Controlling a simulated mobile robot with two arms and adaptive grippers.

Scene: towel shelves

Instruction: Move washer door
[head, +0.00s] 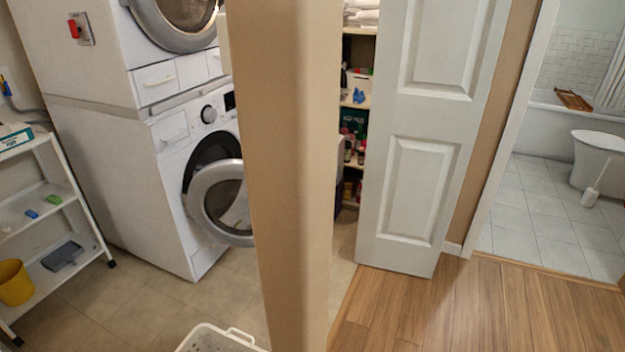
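The white washer (172,190) stands on the left, under a second stacked machine. Its round washer door (219,203) has a silver ring and dark glass. The door stands open, swung out to the front and right of the dark drum opening. Its right edge lies close to the tan wall end in the picture, which may hide a little of it. Neither of my grippers shows in the head view.
A tan wall end (284,170) stands close in the middle. A white panel door (424,140) stands right of it, before stocked shelves (355,110). A white basket (220,338) sits at the bottom. A white cart (75,190) is at left. Wood floor (480,310) is clear at right.

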